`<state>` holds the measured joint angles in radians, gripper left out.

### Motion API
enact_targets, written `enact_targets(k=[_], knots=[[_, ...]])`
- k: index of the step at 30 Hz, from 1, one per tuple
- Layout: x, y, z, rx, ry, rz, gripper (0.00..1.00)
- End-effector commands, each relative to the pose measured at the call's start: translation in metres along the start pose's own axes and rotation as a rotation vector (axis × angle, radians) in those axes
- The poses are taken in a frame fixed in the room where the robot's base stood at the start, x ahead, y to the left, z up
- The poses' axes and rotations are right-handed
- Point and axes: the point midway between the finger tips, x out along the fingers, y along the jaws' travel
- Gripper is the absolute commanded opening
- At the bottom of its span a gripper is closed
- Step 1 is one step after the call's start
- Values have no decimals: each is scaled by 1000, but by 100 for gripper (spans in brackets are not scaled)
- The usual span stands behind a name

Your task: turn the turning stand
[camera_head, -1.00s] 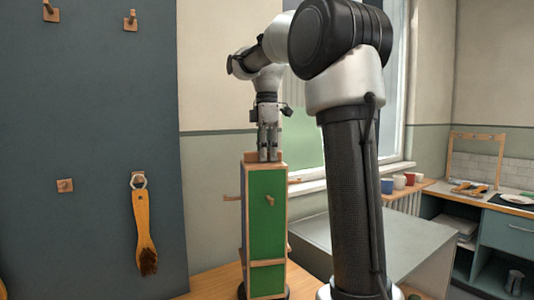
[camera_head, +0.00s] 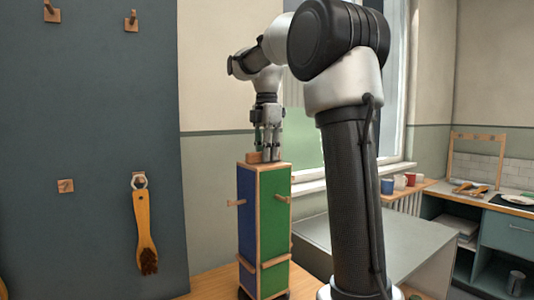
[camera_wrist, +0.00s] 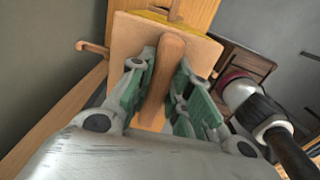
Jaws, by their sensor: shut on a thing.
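The turning stand (camera_head: 247,215) is a tall box with a wooden frame, standing on the wooden table. Its blue face and its green face (camera_head: 273,220) both show in the head view, each with a small wooden peg. My gripper (camera_head: 269,158) points down at the top of the stand. In the wrist view my gripper (camera_wrist: 165,95) has its green-padded fingers on either side of the wooden top handle (camera_wrist: 168,65) and is shut on it. The stand's far faces are hidden in the head view.
A dark board (camera_head: 95,120) with pegs stands at the left, and a wooden brush (camera_head: 143,228) hangs on it. A grey surface (camera_head: 385,250) lies to the right behind my arm. Cups (camera_head: 400,182) stand on a shelf by the window.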

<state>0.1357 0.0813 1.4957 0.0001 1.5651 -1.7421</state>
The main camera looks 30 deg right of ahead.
Motion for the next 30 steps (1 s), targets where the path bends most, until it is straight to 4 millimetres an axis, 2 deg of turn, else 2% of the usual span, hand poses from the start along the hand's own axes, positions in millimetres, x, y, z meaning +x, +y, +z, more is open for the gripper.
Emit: enact_targets(k=[5,6,9,20,23,30], knots=[[-2,1,0,1,-1,6,0],[-2,1,0,1,-1,6,25],[-1,1,0,1,-1,5,41],[-4,1,0,1,-1,3,41],[-17,1,0,1,-1,4,41],[-70,1,0,1,-1,6,41]])
